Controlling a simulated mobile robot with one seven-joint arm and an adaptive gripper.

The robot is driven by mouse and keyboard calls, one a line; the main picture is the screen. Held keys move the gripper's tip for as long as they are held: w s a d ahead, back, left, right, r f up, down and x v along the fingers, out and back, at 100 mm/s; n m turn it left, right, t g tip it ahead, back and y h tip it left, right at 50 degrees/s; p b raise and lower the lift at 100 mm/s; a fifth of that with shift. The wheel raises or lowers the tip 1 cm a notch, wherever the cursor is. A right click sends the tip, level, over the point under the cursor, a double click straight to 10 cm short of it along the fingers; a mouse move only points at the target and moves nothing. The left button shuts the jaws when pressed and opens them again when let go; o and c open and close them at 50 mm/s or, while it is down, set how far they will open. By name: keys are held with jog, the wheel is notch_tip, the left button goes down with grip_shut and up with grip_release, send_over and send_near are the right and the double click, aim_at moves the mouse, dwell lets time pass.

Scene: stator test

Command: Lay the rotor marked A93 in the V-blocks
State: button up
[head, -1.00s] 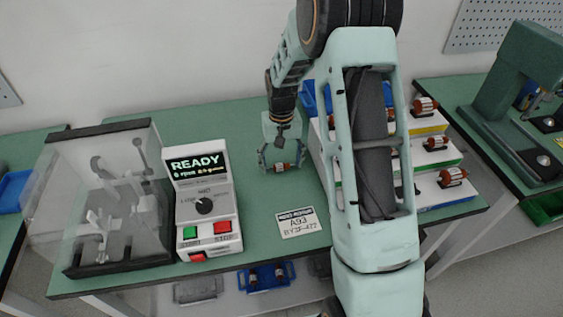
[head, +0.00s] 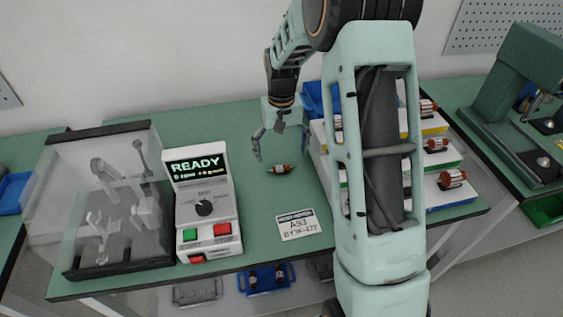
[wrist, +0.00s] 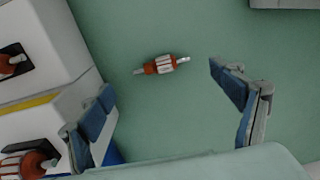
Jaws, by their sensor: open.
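A rotor (head: 279,169) with a copper-coloured body, a pale band and a metal shaft lies on its side on the green bench top; it also shows in the wrist view (wrist: 161,65). No marking on it can be read. My gripper (head: 279,152) is open and empty above the rotor, apart from it. In the wrist view, its blue-padded fingers (wrist: 160,105) stand wide apart, with the rotor beyond their tips. A clear-walled test box (head: 110,205) at the left holds pale supports (head: 105,222), which may be the V-blocks.
A control box (head: 203,205) showing READY, with a knob and green and red buttons, stands beside the test box. A stepped rack (head: 455,194) with several rotors is at the right, partly hidden by my arm. Bench around the rotor is clear.

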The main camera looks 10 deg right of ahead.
aim_at(282, 167)
notch_tip(282, 167, up, 7)
jog(key=shift+f, duration=0.1)
dwell(0.5)
